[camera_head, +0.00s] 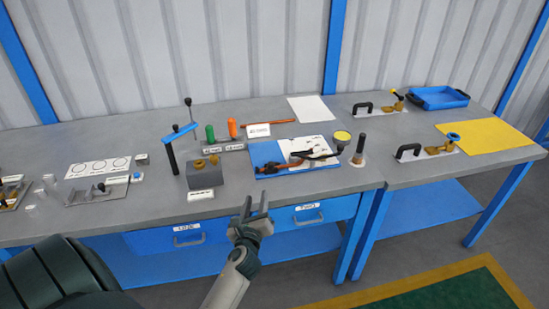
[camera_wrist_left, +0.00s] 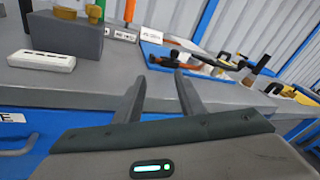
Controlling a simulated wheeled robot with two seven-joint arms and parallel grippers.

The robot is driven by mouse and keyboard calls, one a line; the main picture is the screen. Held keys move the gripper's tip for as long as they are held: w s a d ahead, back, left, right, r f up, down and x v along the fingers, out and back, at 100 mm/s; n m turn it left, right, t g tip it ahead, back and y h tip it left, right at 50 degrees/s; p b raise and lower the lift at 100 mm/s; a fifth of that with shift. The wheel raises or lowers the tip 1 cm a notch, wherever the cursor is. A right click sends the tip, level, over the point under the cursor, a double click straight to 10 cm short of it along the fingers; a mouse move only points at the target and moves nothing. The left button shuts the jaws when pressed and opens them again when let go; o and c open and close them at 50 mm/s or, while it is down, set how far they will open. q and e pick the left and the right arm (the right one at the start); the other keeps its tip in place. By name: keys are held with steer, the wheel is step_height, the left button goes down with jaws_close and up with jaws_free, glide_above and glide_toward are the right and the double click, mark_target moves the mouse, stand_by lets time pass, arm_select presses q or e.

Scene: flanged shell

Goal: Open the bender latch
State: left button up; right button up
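The bender appears to be the grey block (camera_head: 206,174) near the table's front edge, with small brass parts (camera_head: 211,161) on top. A blue bar (camera_head: 180,132) with black-ended handles stands at its left. I cannot tell which part is the latch. In the left wrist view the grey block (camera_wrist_left: 62,34) is at the upper left with brass-yellow parts (camera_wrist_left: 66,13) on it. My left gripper (camera_head: 255,206) is open and empty, in front of the table edge, right of the block and nearer me. Its fingers show apart in the left wrist view (camera_wrist_left: 160,92). My right gripper is out of view.
A blue mat (camera_head: 262,152) with tools lies right of the block. A white label plate (camera_head: 201,195) sits before the block. Green (camera_head: 210,133) and orange (camera_head: 232,128) handles stand behind. Blue drawers (camera_head: 318,213) hang under the worktop (camera_head: 350,178).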

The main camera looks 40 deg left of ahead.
arm_select(q)
steer(key=w+m, duration=0.1)
steer(key=m, duration=0.1)
steer(key=w+r+m+t, duration=0.1)
steer(key=m, duration=0.1)
steer(key=w+m+t, duration=0.1)
steer(key=w+m, duration=0.1)
steer(key=shift+w+a+r+h, duration=0.1)
steer(key=shift+r+h, duration=0.15)
steer(key=shift+h, duration=0.15)
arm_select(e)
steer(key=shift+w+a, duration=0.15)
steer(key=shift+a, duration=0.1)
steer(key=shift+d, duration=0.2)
arm_select(q)
steer(key=shift+w, duration=0.1)
